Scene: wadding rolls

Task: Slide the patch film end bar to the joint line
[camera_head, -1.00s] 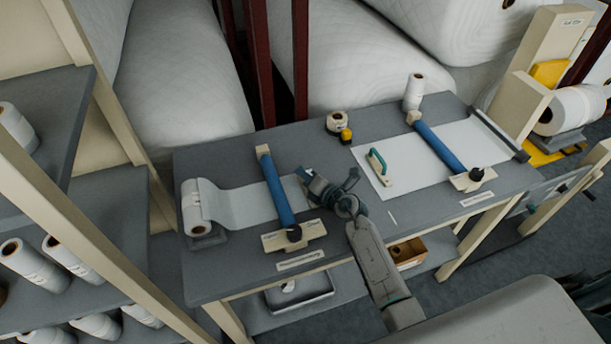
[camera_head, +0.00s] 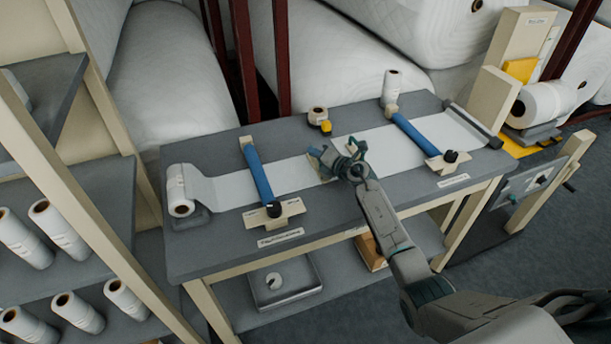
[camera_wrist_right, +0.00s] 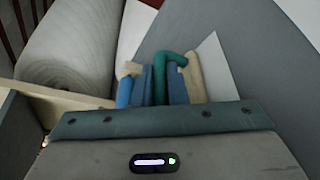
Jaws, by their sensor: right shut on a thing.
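The patch film (camera_head: 231,188) runs right from a roll at the left end of the table, under a blue bar. My right gripper (camera_head: 330,160) is at the film's right end, low over the table. In the right wrist view its fingers are shut on the green handle (camera_wrist_right: 172,60) of the cream end bar (camera_wrist_right: 194,78). The gripper covers most of this bar in the head view. The other film (camera_head: 385,143) lies to the right, close beside the gripper. I cannot make out the joint line behind my arm. My left gripper is out of view.
Blue bars on cream blocks cross the left film (camera_head: 258,175) and the right film (camera_head: 416,136). A tape roll and yellow item (camera_head: 325,126) sit behind the gripper. A white roll (camera_head: 392,86) stands at the back. Shelves with rolls flank the table's left.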

